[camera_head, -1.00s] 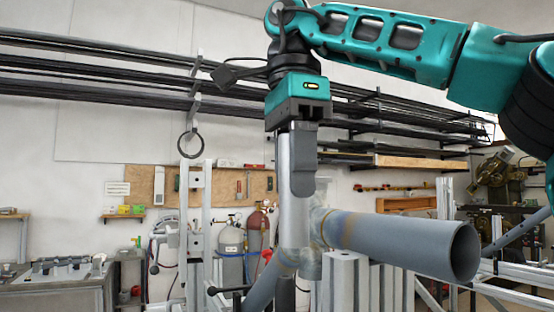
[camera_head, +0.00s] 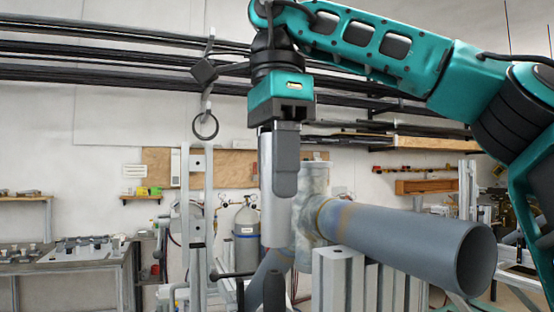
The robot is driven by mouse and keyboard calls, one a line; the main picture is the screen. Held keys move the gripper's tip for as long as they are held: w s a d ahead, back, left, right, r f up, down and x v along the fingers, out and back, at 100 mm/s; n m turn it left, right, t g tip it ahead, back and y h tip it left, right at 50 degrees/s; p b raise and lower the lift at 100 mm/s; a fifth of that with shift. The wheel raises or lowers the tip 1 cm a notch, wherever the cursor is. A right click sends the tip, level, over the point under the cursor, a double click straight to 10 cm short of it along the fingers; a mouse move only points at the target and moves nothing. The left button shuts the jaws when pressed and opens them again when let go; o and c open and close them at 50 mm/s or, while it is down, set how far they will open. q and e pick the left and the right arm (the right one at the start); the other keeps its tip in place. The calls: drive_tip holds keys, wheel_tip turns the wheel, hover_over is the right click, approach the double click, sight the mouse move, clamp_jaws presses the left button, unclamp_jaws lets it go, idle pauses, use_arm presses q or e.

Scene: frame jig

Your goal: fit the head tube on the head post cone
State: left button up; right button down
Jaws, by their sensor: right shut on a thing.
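My right gripper (camera_head: 286,178) points down and is shut on an upright silver tube, the head tube (camera_head: 267,215). A dark finger covers part of the tube's upper right side. A dark upright post (camera_head: 274,292) stands below the tube near the bottom edge and looks like the head post cone. A gap shows between the tube's lower end and this post, but I cannot tell how well they line up in depth. My left gripper is not in view.
A thick grey pipe (camera_head: 400,235) with a welded upright collar (camera_head: 312,195) lies over aluminium profile blocks (camera_head: 340,280), right of the held tube. An aluminium upright frame (camera_head: 196,225) stands to the left. Black bars and a wall with shelves are behind.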

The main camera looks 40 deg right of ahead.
drive_tip(key=shift+f, duration=1.3)
drive_tip(key=shift+a, duration=0.1)
idle(0.3)
drive_tip(key=shift+f+b, duration=1.95)
drive_tip(key=shift+f, duration=1.1)
idle(0.3)
drive_tip(key=c, duration=0.6)
unclamp_jaws()
wheel_tip(320, 180, up, 8)
drive_tip(key=p, duration=0.4)
wheel_tip(320, 180, up, 5)
hover_over(275, 271)
